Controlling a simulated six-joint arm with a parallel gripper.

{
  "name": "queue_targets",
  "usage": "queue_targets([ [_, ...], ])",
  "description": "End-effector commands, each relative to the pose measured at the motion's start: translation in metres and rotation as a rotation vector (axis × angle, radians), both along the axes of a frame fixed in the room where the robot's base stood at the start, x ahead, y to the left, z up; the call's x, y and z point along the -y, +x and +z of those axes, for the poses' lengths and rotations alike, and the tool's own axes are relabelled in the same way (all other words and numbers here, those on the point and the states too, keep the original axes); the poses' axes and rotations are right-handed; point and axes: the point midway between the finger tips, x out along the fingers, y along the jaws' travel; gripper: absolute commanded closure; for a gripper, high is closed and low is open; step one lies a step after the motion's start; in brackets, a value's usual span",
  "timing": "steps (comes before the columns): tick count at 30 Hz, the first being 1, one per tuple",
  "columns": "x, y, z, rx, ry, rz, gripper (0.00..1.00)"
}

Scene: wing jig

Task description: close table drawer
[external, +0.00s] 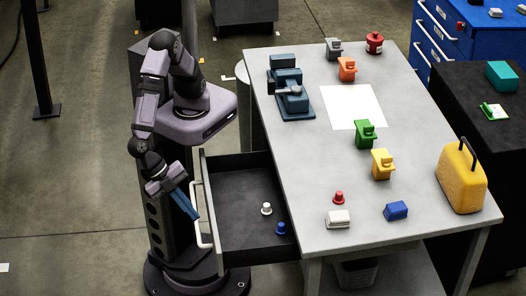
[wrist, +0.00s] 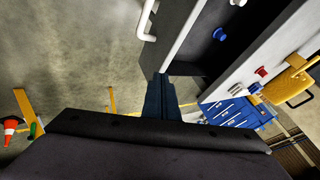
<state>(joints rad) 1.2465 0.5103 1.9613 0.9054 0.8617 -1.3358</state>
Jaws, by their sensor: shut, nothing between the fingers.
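The table drawer (external: 238,236) is pulled out from the left side of the grey table (external: 300,160). It holds a white knob-shaped piece (external: 266,208) and a blue one (external: 281,228). Its white bar handle (external: 203,232) is on the left front panel. My gripper (external: 194,214) is shut and empty, pointing down beside the handle at the drawer's front. I cannot tell whether it touches the handle. In the wrist view, my shut blue fingers (wrist: 160,96) are beside the drawer's front edge, and the handle (wrist: 147,20) shows at the top.
The tabletop bears a blue vise (external: 289,90), green (external: 365,134) and yellow (external: 382,163) blocks, a white sheet (external: 350,107) and a yellow case (external: 461,178). A dark bench (external: 470,85) stands at right.

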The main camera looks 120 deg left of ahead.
Motion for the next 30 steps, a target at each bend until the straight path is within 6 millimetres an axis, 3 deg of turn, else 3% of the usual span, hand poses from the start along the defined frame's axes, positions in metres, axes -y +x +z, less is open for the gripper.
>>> queue_targets([
  [3, 0.024, -0.009, -0.022, 0.005, -0.017, -0.043, 1.0],
  [9, 0.052, -0.022, -0.034, 0.011, -0.037, -0.094, 1.0],
  [20, 0.054, -0.016, -0.04, 0.011, -0.034, -0.098, 1.0],
  [30, 0.049, 0.016, -0.082, 0.011, -0.033, -0.096, 1.0],
])
